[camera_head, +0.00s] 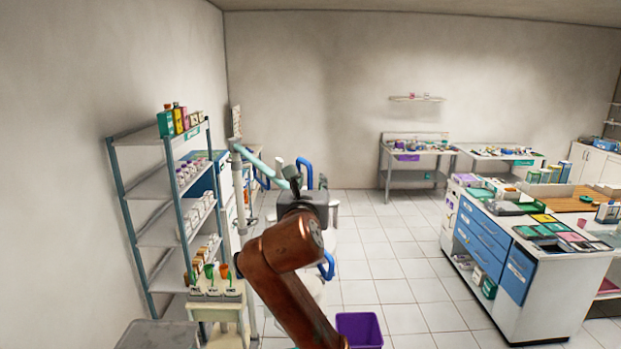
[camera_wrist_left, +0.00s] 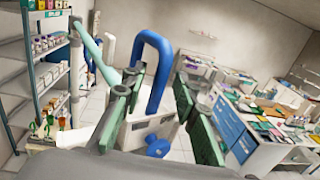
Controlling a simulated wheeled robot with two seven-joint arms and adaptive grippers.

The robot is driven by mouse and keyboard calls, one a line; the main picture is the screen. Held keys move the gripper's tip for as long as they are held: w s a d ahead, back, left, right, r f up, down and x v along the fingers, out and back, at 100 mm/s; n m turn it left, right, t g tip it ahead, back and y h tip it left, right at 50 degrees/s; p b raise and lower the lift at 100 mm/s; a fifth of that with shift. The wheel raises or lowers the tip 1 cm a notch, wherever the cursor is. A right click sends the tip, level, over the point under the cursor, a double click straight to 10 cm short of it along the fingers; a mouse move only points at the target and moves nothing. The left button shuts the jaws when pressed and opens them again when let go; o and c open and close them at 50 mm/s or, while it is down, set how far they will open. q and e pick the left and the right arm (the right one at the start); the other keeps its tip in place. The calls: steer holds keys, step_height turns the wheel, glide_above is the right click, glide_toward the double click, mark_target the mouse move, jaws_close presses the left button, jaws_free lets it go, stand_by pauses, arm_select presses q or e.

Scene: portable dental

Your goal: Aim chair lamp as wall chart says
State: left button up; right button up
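My left gripper (camera_head: 293,178) is partly hidden behind my own wrist in the head view. In the left wrist view its green fingers (camera_wrist_left: 157,88) are spread apart. A blue looped handle (camera_wrist_left: 151,62) shows between and beyond them; contact cannot be told. Below it is a pale lamp-like body (camera_wrist_left: 150,131) with a blue knob (camera_wrist_left: 158,147). A teal lamp arm (camera_head: 262,167) runs from a pale upright post (camera_head: 239,190) towards my gripper. Blue handles (camera_head: 304,166) show around my wrist. A chart-like panel (camera_head: 236,121) on the wall is nearly edge-on and unreadable. My right gripper is not in view.
A shelf rack (camera_head: 158,186) with bottles stands at left, close to the post. A small stand (camera_head: 218,308) with colored items and a purple bin (camera_head: 359,329) are in front. A blue-drawer counter (camera_head: 483,247) stands at right. Tiled floor between is clear.

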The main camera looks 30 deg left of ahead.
arm_select(q)
jaws_close()
stand_by(0.4)
stand_by(0.4)
